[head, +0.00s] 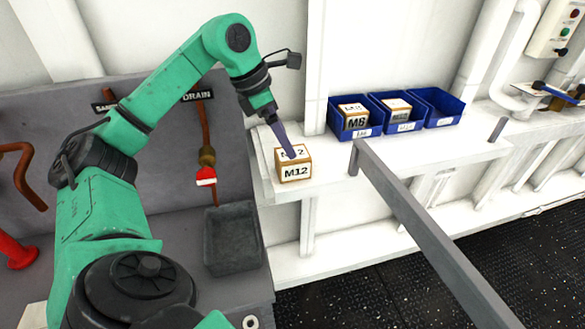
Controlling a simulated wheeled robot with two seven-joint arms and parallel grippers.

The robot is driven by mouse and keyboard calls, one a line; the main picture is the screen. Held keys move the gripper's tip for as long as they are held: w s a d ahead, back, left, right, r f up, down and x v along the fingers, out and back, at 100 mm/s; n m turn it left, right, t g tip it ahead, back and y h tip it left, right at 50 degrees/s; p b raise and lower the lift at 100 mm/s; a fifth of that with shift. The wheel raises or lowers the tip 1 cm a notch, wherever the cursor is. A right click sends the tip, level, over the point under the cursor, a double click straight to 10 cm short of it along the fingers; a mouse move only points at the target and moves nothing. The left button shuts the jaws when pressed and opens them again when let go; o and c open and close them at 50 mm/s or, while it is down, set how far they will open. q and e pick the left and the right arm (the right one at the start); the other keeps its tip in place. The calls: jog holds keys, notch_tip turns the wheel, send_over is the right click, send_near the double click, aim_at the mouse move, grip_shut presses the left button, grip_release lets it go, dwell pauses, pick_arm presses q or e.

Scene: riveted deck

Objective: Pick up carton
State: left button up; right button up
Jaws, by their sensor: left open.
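A small brown carton (294,172) with white labels reading M12 stands upright near the left end of the white shelf. My left gripper (290,153) comes down over the carton from above, its narrow finger overlapping the carton's top in the head view. The gripper is open. I cannot tell whether it touches the carton, and only one finger shows clearly. My right gripper is not in view.
Several blue bins (436,105) stand further along the shelf (330,165), two with cartons in them. A grey rail (430,230) runs in front of the shelf. A grey tray (231,240) sits below left, near a red-handled drain valve (206,176).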

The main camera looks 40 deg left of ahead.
aim_at(293, 163)
pick_arm(q)
jog(key=x, duration=0.6)
jog(key=shift+w+a+f, duration=0.15)
jog(key=shift+a+f, duration=0.05)
jog(key=shift+f, duration=0.15)
jog(key=c, duration=1.5)
